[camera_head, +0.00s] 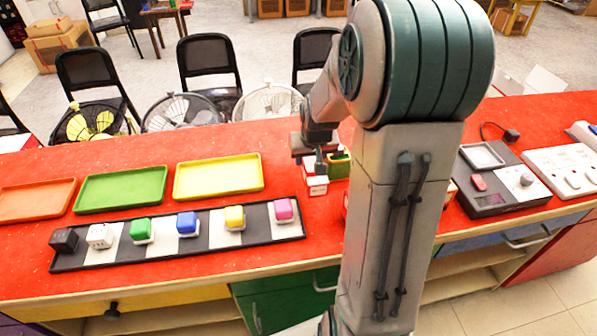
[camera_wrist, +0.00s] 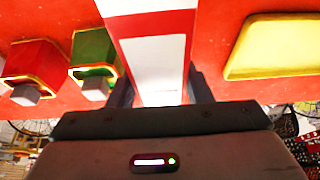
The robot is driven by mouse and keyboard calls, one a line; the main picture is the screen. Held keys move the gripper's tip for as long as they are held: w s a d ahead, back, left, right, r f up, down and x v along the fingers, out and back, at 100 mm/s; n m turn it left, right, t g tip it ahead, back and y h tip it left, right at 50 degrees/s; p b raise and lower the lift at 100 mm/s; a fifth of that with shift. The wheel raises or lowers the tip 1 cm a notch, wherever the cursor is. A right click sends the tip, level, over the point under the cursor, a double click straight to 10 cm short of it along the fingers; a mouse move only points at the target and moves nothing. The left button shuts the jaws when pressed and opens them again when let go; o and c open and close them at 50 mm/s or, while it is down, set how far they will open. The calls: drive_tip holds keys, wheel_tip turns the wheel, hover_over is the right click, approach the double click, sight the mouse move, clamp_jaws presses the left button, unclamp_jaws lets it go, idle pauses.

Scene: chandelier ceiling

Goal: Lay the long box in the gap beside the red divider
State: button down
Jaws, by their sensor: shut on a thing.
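A long red-and-white box (camera_wrist: 152,65) stands out between the two dark fingers of my gripper (camera_wrist: 160,92) in the wrist view. The fingers press on both its sides. In the head view my gripper (camera_head: 316,160) is over the red counter, and the box (camera_head: 316,186) shows just below it, partly hidden. Whether it touches the counter I cannot tell. A red gold-trimmed piece (camera_wrist: 33,60) with a grey knob lies left of the box in the wrist view; I cannot tell if it is the red divider. The gap is not clearly visible, and my arm hides part of the counter.
A green gold-trimmed piece (camera_wrist: 93,50) sits close left of the box. A yellow tray (camera_head: 218,177), a green tray (camera_head: 121,189) and an orange tray (camera_head: 37,200) lie to the left. A black-and-white strip (camera_head: 185,247) bears several coloured cubes. Devices (camera_head: 503,182) stand at right.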

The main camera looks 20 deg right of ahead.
drive_tip(key=shift+f, duration=3.15)
drive_tip(key=shift+f, duration=0.2)
drive_tip(key=c, duration=0.7)
unclamp_jaws()
drive_tip(key=shift+r, duration=0.1)
